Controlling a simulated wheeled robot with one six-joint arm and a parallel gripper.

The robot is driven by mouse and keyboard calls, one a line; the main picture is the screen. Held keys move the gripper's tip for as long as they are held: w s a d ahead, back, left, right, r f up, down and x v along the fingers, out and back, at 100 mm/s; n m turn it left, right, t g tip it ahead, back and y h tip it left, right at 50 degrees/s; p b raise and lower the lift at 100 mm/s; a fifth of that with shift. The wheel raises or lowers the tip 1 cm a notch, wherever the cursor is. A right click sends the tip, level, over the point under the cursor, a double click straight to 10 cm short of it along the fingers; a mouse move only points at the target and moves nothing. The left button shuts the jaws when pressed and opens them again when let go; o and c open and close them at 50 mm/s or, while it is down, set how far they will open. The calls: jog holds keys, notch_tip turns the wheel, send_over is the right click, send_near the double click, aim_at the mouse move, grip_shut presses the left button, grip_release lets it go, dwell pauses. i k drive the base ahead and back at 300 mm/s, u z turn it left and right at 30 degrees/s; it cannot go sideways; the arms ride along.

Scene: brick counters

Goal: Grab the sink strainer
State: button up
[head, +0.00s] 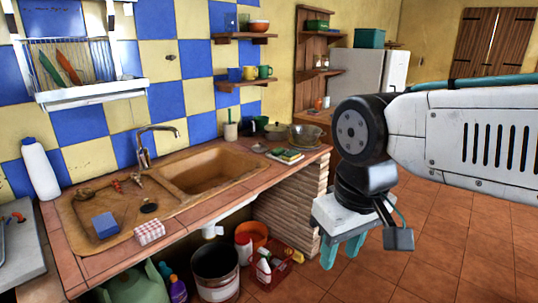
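A small dark round piece (148,207), which looks like the sink strainer, lies on the tan drainboard to the left of the sink basin (205,172). It is small in the picture, so its details are unclear. My gripper (343,253) hangs in front of the counter's right end, over the tiled floor, well to the right of the strainer. Its teal fingers point down and stand apart with nothing between them.
A white bottle (40,168) stands left. Buckets (215,272) and bottles crowd below the counter. Floor at right is clear.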

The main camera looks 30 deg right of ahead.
aim_at(260, 149)
jog(key=z, duration=0.65)
jog(key=i, duration=0.65)
jog(key=z, duration=1.2)
jog(key=i, duration=2.05)
jog(key=u, duration=1.1)
jog(key=i, duration=0.95)
jog(key=u, duration=1)
